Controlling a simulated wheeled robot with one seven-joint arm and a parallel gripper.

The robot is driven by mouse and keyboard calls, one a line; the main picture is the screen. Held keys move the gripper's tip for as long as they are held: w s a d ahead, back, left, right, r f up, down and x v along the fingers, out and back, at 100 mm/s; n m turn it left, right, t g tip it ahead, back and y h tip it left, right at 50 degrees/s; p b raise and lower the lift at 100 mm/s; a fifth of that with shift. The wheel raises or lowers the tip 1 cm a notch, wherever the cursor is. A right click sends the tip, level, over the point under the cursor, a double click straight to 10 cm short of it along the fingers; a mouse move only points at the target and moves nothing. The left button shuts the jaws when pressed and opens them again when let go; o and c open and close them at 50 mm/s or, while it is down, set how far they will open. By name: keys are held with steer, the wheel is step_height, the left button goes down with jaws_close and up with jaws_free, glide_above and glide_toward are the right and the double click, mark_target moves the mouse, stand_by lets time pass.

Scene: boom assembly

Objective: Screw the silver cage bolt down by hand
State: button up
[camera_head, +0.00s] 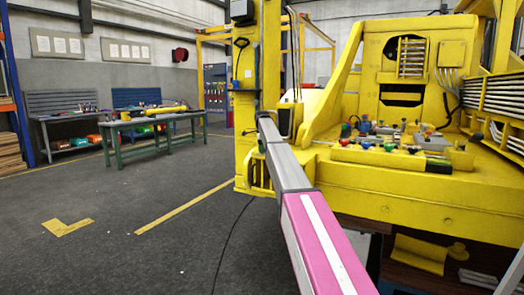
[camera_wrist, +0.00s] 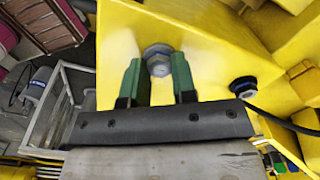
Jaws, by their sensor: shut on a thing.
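In the wrist view, my gripper (camera_wrist: 158,80) has two green fingers, one on each side of the silver cage bolt (camera_wrist: 158,58). The fingers are shut on the bolt's head. The bolt sits against the yellow metal structure (camera_wrist: 210,60), with a round washer or flange showing behind its head. I cannot tell how deep its thread sits. In the head view, my pink and grey arm reaches away toward the yellow machine (camera_head: 400,185); the gripper and the silver bolt cannot be made out there.
In the head view, small parts (camera_head: 385,138) lie on the machine's deck. A green workbench (camera_head: 150,120) stands far left, with open floor between.

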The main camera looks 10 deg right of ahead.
steer(key=shift+w+r, duration=0.15)
steer(key=shift+r, duration=0.05)
steer(key=o, duration=0.8)
steer(key=shift+o, duration=0.6)
steer(key=shift+f, duration=0.1)
step_height(320, 180, up, 11)
steer(key=shift+f, duration=0.1)
